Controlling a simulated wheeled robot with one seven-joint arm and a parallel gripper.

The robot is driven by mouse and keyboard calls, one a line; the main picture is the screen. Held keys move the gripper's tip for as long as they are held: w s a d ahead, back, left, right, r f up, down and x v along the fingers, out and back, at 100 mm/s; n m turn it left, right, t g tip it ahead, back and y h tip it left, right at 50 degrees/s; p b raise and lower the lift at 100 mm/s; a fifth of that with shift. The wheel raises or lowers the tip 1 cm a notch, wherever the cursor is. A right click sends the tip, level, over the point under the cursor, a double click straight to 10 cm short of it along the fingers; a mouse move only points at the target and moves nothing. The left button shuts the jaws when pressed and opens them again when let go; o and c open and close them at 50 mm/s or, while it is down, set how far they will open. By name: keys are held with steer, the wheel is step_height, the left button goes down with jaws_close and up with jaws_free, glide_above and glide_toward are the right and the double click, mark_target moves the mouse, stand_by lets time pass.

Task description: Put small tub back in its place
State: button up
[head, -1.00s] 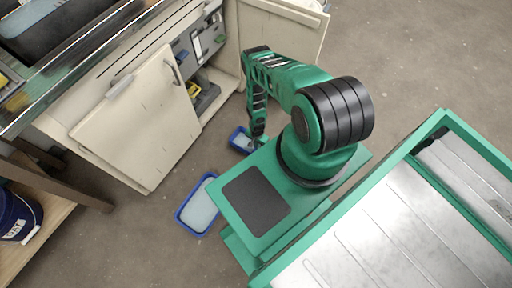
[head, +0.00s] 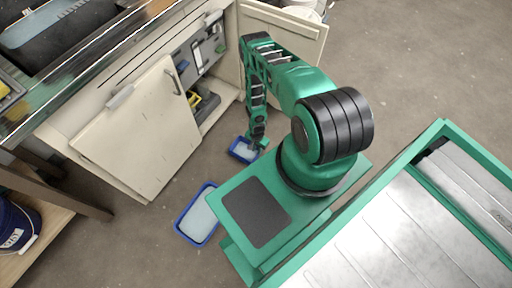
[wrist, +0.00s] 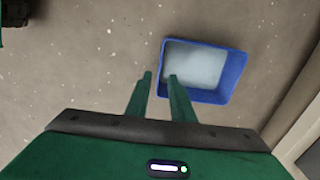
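The small tub (head: 239,158) is blue with pale contents and stands on the floor in front of the open cabinet. In the wrist view the small tub (wrist: 234,70) is right of centre, upright. My gripper (head: 258,147) points down at the tub's right side in the head view. In the wrist view my gripper (wrist: 160,77) is open, its two fingers apart. The right finger overlaps the tub's near left part in the picture, and the left finger is outside it. I cannot tell whether either finger touches the tub.
A larger blue tub (head: 189,236) with pale contents lies on the floor beside my base. The cabinet (head: 150,125) has an open door (head: 285,45) at the back. A dark blue bucket (head: 15,228) stands on a low shelf at left. The floor at right is clear.

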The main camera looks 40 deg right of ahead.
steer(key=w+d+r+n, duration=0.15)
steer(key=w+r, duration=0.25)
steer(key=r, duration=0.5)
steer(key=w+d+r+h, duration=0.1)
steer(key=w+d+r, duration=0.2)
steer(key=r, duration=0.6)
steer(key=w+d+r+n, duration=0.1)
steer(key=w+d+r, duration=0.25)
steer(key=r, duration=0.65)
step_height(320, 180, up, 23)
steer(key=d+n, duration=0.2)
steer(key=s+a+r, duration=0.1)
steer(key=s+r, duration=0.3)
steer(key=r, duration=0.3)
steer(key=s+a+r+n, duration=0.1)
steer(key=s+r, duration=0.3)
steer(key=r, duration=0.4)
steer(key=s+a+r, duration=0.1)
steer(key=s+r, duration=0.3)
steer(key=r, duration=0.3)
steer(key=s+a+r+n, duration=0.1)
steer(key=s+a+r, duration=0.3)
steer(key=s, duration=0.5)
steer(key=s+a+r+n+y, duration=0.1)
steer(key=s+a+r, duration=0.3)
steer(key=s, duration=0.6)
steer(key=shift+s+r, duration=0.15)
steer(key=shift+r, duration=0.75)
steer(key=shift+o, duration=0.5)
